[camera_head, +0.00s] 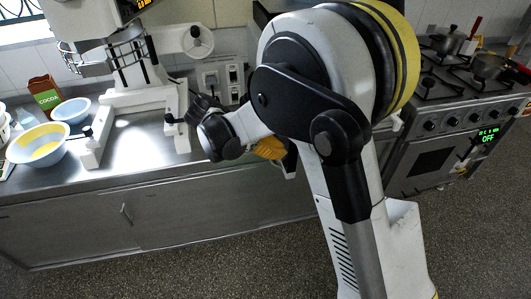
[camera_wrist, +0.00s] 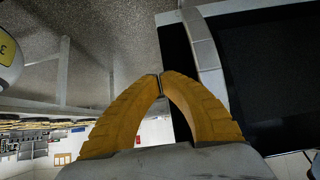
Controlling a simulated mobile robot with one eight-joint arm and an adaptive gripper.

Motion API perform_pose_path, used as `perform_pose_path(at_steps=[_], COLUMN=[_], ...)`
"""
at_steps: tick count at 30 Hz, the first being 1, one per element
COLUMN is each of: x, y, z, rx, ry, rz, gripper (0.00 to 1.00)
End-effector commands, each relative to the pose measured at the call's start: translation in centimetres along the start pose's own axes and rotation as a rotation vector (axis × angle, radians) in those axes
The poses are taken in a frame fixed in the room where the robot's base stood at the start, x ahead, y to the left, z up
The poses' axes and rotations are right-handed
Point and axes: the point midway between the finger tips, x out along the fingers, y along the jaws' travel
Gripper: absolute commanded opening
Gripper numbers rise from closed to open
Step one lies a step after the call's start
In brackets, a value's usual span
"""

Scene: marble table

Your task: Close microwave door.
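My gripper (camera_wrist: 160,76) shows in the wrist view with its two yellow fingers brought together at the tips and nothing visible between them. Just right of the fingers is a black panel with a light grey vertical bar (camera_wrist: 206,55), which looks like the microwave door (camera_wrist: 265,65) and its handle. The fingertips appear beside the bar; I cannot tell whether they touch anything. In the head view, part of my yellow gripper (camera_head: 268,148) shows by the counter's front edge. The microwave is not identifiable there, as my arm hides much of the middle. The door's angle is unclear.
The metal counter (camera_head: 140,150) holds a yellow-and-white bowl (camera_head: 38,146), a blue bowl (camera_head: 71,109), a cocoa box (camera_head: 45,95) and a white machine (camera_head: 135,95). A stove (camera_head: 450,115) with pots stands at right. The speckled floor in front is clear.

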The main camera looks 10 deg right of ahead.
Motion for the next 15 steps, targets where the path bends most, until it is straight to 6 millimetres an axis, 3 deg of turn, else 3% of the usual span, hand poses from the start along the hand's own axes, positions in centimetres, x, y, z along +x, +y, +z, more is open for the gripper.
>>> perform_pose_path(at_steps=[15], x=[0.65], y=[0.03], z=[-0.69], rx=[-0.002], ry=[0.000], rz=[-0.001], gripper=[0.00])
